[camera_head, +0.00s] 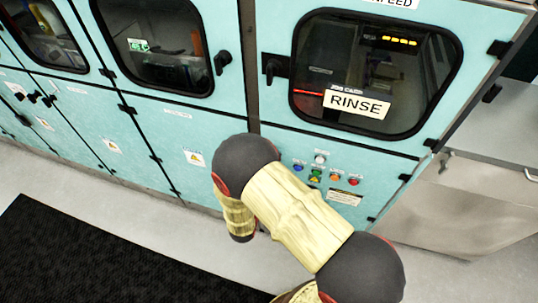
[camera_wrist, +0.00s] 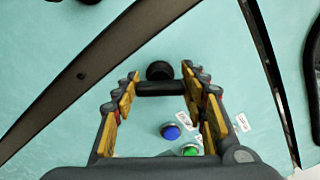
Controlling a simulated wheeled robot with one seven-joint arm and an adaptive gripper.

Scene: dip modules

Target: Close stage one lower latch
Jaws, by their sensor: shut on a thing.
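In the wrist view, my gripper (camera_wrist: 161,80) has its two yellow-padded fingers on either side of a black latch handle (camera_wrist: 160,88). The handle lies as a dark bar across between the fingertips, with a round black hub (camera_wrist: 159,70) just beyond it. The gripper is shut on this handle. The handle sits on a teal panel, near a blue button (camera_wrist: 170,131) and a green button (camera_wrist: 190,150). In the head view my own arm hides the gripper and this latch.
In the head view, a door with a RINSE card (camera_head: 357,104) has an upper black latch (camera_head: 270,69) at its left. Coloured buttons (camera_head: 316,176) sit below the door. A black mat (camera_head: 80,250) lies on the floor. A grey counter (camera_head: 490,185) stands at right.

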